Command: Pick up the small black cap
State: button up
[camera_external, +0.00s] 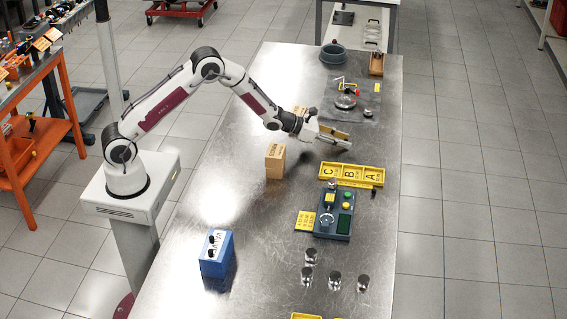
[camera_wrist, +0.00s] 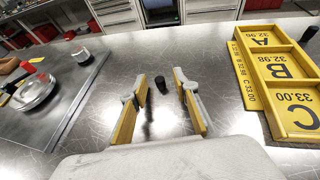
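The small black cap (camera_wrist: 161,83) is a short dark cylinder standing on the metal table in the wrist view. It appears in the gap between my fingertips, with clear room on both sides, touching neither. My gripper (camera_wrist: 159,76) is open and empty, with yellow pads on the inner faces of its fingers. In the external view my gripper (camera_external: 347,142) is low over the table, behind the yellow tray. I cannot make out the cap there; the gripper may hide it. The exact height of the fingers above the cap is unclear.
The yellow tray (camera_wrist: 272,52) with bins A, B and C lies to the right in the wrist view. A grey mat (camera_wrist: 68,98) with a round glass-and-metal part lies to the left. A cardboard box (camera_external: 275,162) stands near my forearm. The table's far edge is close ahead.

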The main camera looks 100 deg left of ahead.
jog(key=c, duration=0.8)
jog(key=shift+c, duration=0.2)
jog(key=shift+r, duration=0.2)
notch_tip(320, 180, up, 18)
jog(key=shift+f, duration=0.2)
jog(key=shift+d, duration=0.1)
dwell(0.6)
